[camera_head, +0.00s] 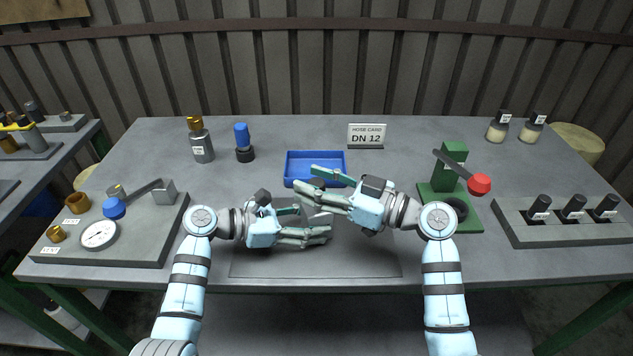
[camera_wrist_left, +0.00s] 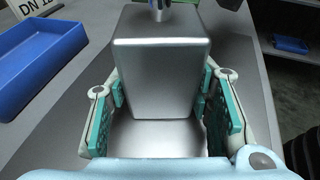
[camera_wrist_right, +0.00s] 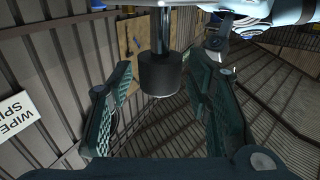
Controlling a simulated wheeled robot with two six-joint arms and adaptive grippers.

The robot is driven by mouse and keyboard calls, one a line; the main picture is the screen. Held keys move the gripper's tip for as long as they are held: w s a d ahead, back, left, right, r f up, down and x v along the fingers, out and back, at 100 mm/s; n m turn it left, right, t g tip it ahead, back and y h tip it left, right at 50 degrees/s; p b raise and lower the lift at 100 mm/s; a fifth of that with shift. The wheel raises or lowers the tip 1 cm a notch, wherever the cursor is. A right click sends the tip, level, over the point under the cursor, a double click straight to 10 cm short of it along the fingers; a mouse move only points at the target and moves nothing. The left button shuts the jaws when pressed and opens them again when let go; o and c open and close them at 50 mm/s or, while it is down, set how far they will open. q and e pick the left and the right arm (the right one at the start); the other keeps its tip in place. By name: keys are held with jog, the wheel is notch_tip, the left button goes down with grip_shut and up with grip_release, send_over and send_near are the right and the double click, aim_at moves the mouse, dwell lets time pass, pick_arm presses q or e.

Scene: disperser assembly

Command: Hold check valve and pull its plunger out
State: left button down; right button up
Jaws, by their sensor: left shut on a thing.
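The check valve has a silver, block-shaped body (camera_wrist_left: 160,65), seen large between the pads in the left wrist view. My left gripper (camera_head: 309,222) is shut on this body (camera_head: 318,214) above the table mat. The plunger's black cylindrical knob (camera_wrist_right: 160,75) on a dark rod shows in the right wrist view; in the head view the knob (camera_head: 318,184) is partly hidden. My right gripper (camera_head: 312,183) is open around the knob, with gaps visible between its pads and the knob. The join between rod and body is mostly hidden.
A blue tray (camera_head: 292,168) stands just behind the grippers. A green press (camera_head: 437,202) with a red-ended lever is to the right, a gauge board (camera_head: 140,250) to the left. Bottles and a sign (camera_head: 366,135) stand at the back.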

grip_shut()
jog(key=shift+r, duration=0.7)
jog(key=shift+o, duration=1.2)
grip_release()
jog(key=v, duration=1.2)
jog(key=shift+w, duration=0.1)
pick_arm(q)
jog(key=c, duration=0.7)
grip_release()
